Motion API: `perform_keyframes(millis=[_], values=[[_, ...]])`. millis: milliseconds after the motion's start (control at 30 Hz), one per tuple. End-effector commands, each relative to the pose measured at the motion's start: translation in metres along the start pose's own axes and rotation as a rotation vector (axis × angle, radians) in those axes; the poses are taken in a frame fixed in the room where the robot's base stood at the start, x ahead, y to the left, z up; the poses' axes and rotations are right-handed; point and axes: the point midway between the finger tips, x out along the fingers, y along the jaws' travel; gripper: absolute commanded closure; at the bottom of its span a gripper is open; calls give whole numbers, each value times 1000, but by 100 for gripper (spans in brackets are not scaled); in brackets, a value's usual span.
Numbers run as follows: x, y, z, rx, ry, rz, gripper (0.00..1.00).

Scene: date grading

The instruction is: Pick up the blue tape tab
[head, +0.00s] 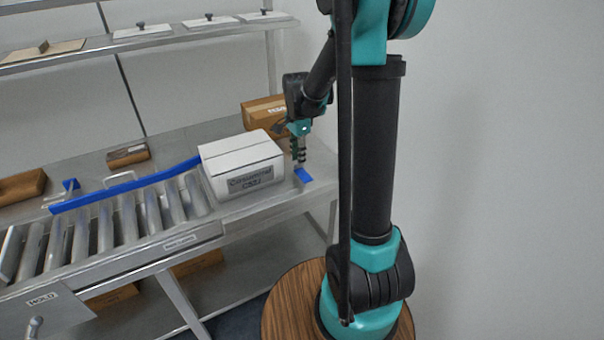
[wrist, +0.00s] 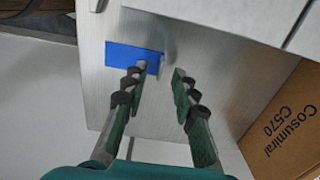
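The blue tape tab (wrist: 122,56) lies flat on the metal bench surface in the wrist view, near the top centre. In the head view the blue tape tab (head: 303,175) shows at the right end of the bench, just below my gripper. My gripper (wrist: 160,72) is open, with its two fingers apart and nothing between them. Its left fingertip overlaps the right part of the tab in the wrist view; I cannot tell whether it touches. In the head view my gripper (head: 299,158) points down beside the white box.
A white box (head: 241,162) stands left of my gripper on the bench by the roller conveyor (head: 150,207) with its blue rail (head: 125,188). A brown Cosumiral carton (wrist: 290,125) is close on the right in the wrist view. A shelf (head: 150,40) runs above the bench.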

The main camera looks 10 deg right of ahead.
Motion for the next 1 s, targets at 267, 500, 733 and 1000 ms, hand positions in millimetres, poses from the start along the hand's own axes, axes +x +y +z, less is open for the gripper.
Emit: perform_keyframes(millis=[267,500,733,1000], values=[[20,0,0,0,0,0,72],[19,0,0,0,0,0,81],[19,0,0,0,0,0,100],[19,0,0,0,0,0,100]])
